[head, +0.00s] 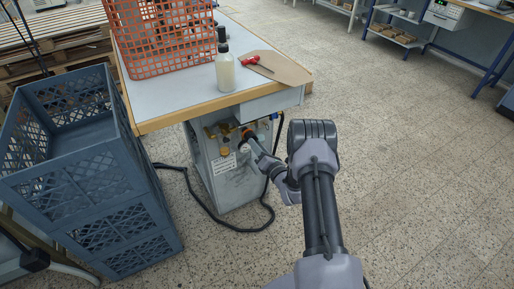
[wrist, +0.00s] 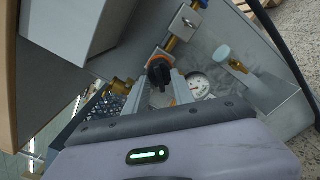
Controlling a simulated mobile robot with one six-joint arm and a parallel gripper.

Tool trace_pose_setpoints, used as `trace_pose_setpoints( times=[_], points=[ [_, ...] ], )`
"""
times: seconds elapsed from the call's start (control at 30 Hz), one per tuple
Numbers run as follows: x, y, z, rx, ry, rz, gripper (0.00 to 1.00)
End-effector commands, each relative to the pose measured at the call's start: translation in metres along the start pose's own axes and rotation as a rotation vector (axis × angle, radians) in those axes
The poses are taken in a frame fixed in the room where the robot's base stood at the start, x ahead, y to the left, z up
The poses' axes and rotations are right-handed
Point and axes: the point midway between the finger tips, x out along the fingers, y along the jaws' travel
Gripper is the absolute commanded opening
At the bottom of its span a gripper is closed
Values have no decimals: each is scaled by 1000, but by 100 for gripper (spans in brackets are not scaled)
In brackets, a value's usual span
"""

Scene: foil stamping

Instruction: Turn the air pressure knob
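The air pressure knob (wrist: 160,71) is black with an orange ring and sits on the grey panel of the unit under the table. In the wrist view my gripper (wrist: 162,80) points at it, with its two light fingers apart and their tips at the knob's near end. I cannot tell whether the fingers touch it. In the head view my gripper (head: 248,138) reaches the front of the grey unit (head: 224,185), and the knob is mostly hidden behind it. A round white pressure gauge (wrist: 198,85) sits just right of the knob.
Brass fittings (wrist: 120,87) and a valve with a pale round handle (wrist: 222,55) flank the knob. The table (head: 190,98) overhangs the unit. Blue crates (head: 115,235) stand at left, and a black hose (head: 205,208) lies on the floor. The floor at right is clear.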

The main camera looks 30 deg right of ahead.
Motion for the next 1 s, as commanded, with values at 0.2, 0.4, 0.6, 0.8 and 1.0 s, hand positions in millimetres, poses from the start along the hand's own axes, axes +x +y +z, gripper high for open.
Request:
trace_pose_setpoints(
  times=[0.2, 0.4, 0.6, 0.8, 1.0],
  points=[
    [0, 0, 0, 0, 0, 0, 12],
    [0, 0, 0, 0, 0, 0, 0],
    [0, 0, 0, 9, 0, 0, 0],
    [0, 0, 0, 79, 0, 0, 0],
    [0, 0, 0, 229, 0, 0, 0]
  ],
)
